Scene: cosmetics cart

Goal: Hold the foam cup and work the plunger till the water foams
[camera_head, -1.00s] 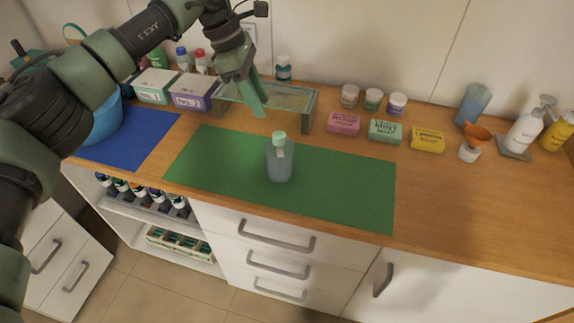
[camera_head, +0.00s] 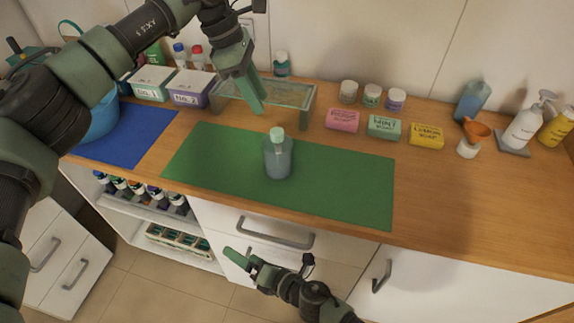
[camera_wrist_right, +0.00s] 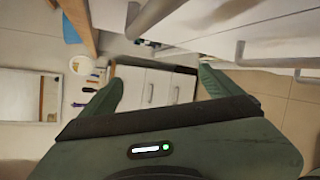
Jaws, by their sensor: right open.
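A translucent grey-blue vessel with a pale green top (camera_head: 278,158), which looks like the foam cup, stands upright on the green mat (camera_head: 340,190). Any water or foam inside is too small to make out. My left gripper (camera_head: 256,98) hangs above and behind it, in front of the glass-topped stand, apart from the cup. Its fingers overlap, so its opening is unclear. My right gripper (camera_head: 240,262) is low in front of the drawers, below the counter edge. In the right wrist view its fingers (camera_wrist_right: 158,88) are spread with nothing between them.
The glass-topped stand (camera_head: 290,95) is behind the mat. Soap bars (camera_head: 384,128), small jars (camera_head: 372,95), an orange funnel (camera_head: 477,129) and pump bottles stand to the right. Labelled boxes (camera_head: 190,90) and a blue bowl (camera_head: 98,122) are left. The counter's front right is clear.

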